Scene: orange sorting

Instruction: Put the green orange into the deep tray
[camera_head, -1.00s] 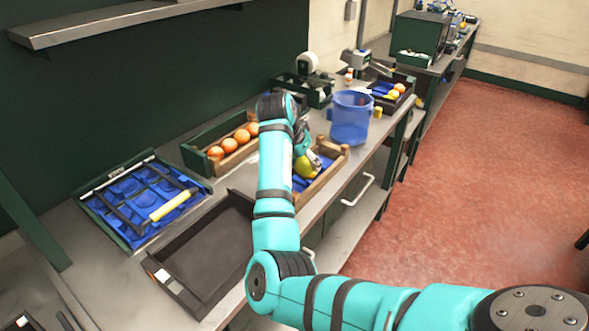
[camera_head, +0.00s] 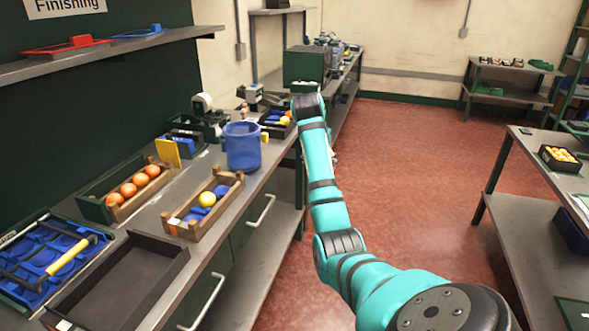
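The yellow-green orange (camera_head: 207,199) lies in a small wooden crate (camera_head: 190,233) with blue lining on the left bench. A dark, empty rectangular tray (camera_head: 165,283) sits nearer on the same bench; its walls look fairly low. I cannot tell for sure whether it is the deep tray. My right arm reaches up the middle of the view, and its gripper (camera_head: 333,156) is mostly hidden behind the arm, to the right of the bench edge and away from the orange. I cannot see its fingers. My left gripper is not in view.
A green and wooden crate (camera_head: 97,209) holds several oranges. A blue bucket (camera_head: 243,146) stands beyond the small crate. A blue tool tray (camera_head: 75,243) with a yellow-handled tool lies at the left. The red floor (camera_head: 420,170) is open between the benches.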

